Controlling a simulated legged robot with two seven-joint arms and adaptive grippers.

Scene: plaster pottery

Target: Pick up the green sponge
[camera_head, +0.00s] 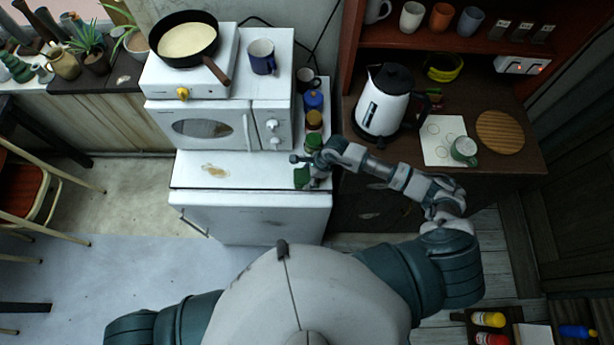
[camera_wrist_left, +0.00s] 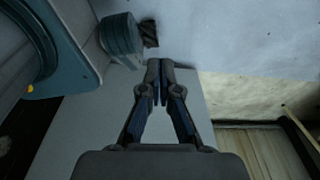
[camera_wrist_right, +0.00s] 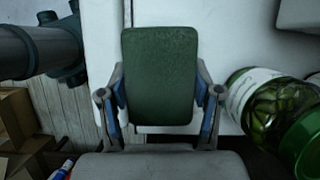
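The green sponge (camera_wrist_right: 160,75) fills the middle of the right wrist view, between the two fingers of my right gripper (camera_wrist_right: 160,98). The fingers lie close against its left and right sides and appear to touch them. In the head view the sponge (camera_head: 302,177) is at the right part of the white cabinet top, under my right gripper (camera_head: 311,164). I cannot tell whether it rests on the top or is slightly raised. My left gripper (camera_wrist_left: 158,82) is shut and empty in the left wrist view, and is out of the head view.
A jar with green contents (camera_wrist_right: 270,105) stands close to the right of the sponge. Several jars and a microwave (camera_head: 215,125) are behind on the white cabinet (camera_head: 250,205). A kettle (camera_head: 388,100) stands on the brown counter at right. The cabinet top left of the sponge is mostly clear.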

